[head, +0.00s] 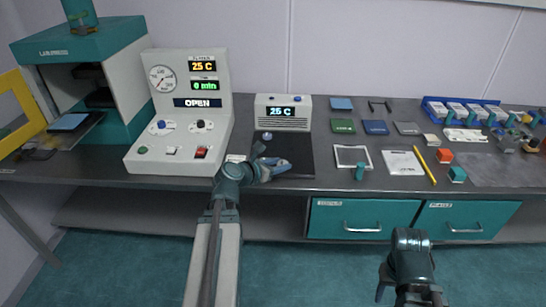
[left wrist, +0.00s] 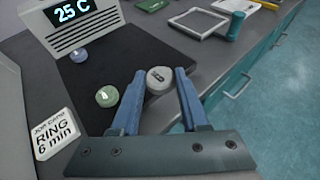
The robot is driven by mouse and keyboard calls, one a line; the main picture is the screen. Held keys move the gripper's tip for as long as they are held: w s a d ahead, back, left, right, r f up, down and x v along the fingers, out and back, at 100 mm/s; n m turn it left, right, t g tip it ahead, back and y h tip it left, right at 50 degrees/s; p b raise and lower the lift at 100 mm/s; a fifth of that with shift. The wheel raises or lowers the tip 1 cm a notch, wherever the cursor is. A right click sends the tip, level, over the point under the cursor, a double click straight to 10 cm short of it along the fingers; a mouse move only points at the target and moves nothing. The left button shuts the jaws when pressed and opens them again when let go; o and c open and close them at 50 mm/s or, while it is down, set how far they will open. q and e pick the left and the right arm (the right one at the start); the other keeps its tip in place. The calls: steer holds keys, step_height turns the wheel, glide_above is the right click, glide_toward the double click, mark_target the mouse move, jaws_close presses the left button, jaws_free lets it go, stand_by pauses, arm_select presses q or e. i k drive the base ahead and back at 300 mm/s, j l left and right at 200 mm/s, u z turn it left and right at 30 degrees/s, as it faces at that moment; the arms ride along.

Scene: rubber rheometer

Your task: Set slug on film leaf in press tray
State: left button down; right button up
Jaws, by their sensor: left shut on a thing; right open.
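A pale grey round slug (left wrist: 159,84) with a dark mark sits between the blue fingers of my left gripper (left wrist: 160,92) in the left wrist view. The fingers are shut on it, low over a black mat. In the head view my left gripper (head: 270,163) is at the black mat (head: 297,158). The teal press (head: 130,75) stands at the far left. A light-blue square, seemingly the film leaf (head: 69,122), lies on its tray (head: 84,130), well left of the gripper. My right gripper (head: 410,292) is open and empty in front of the bench.
A green disc (left wrist: 107,96) and a blue-grey disc (left wrist: 80,55) lie on the mat. A job card (left wrist: 52,133) reads RING, 6 min. The control console (head: 180,135) stands between press and mat. A yellow frame (head: 20,115) stands at the press's left.

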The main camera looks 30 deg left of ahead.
mark_target(69, 121)
steer(key=u, duration=1.7)
steer(key=i+j, duration=0.1)
steer(key=j, duration=0.25)
steer(key=i+j, duration=0.15)
steer(key=j, duration=0.2)
steer(key=i+j, duration=0.1)
steer(key=j, duration=0.2)
